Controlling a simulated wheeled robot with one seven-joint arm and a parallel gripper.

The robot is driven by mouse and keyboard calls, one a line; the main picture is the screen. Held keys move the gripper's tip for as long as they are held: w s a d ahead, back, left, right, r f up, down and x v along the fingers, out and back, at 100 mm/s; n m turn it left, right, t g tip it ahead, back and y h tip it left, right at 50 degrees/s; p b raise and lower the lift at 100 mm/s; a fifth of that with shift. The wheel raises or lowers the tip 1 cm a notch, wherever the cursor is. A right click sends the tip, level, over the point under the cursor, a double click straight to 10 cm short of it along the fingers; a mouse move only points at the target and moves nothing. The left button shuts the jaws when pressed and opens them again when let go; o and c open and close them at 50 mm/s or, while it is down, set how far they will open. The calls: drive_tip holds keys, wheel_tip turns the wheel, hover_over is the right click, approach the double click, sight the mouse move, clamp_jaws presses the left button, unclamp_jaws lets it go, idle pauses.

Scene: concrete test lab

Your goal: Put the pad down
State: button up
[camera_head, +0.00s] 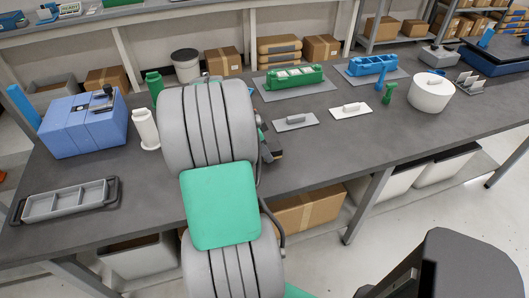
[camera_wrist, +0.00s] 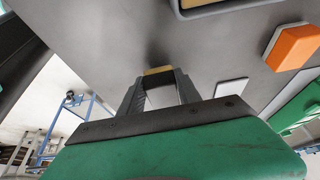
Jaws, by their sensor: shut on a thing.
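My gripper (camera_wrist: 159,78) is shut on a small block with a tan edge (camera_wrist: 158,70), which I take to be the pad. It shows between the two dark fingertips in the wrist view, and a pale surface fills the gap behind it. In the head view my gripper (camera_head: 270,148) is low over the grey bench, right of my arm, which hides most of it. A small brownish end shows there, too small to make out. I cannot tell whether the pad touches the bench top.
The grey bench (camera_head: 330,150) is bare to the right of my gripper. A grey plate with a handle (camera_head: 295,122) and a white one (camera_head: 351,111) lie just beyond. A white round tub (camera_head: 431,94) stands further right. A blue case (camera_head: 85,128) and divided tray (camera_head: 66,203) are left.

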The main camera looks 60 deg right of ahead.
drive_tip(key=shift+f, duration=0.65)
drive_tip(key=shift+f, duration=0.1)
drive_tip(key=shift+d+f, duration=0.1)
drive_tip(key=shift+f, duration=0.1)
drive_tip(key=o, duration=1.2)
drive_tip(key=shift+r, duration=0.15)
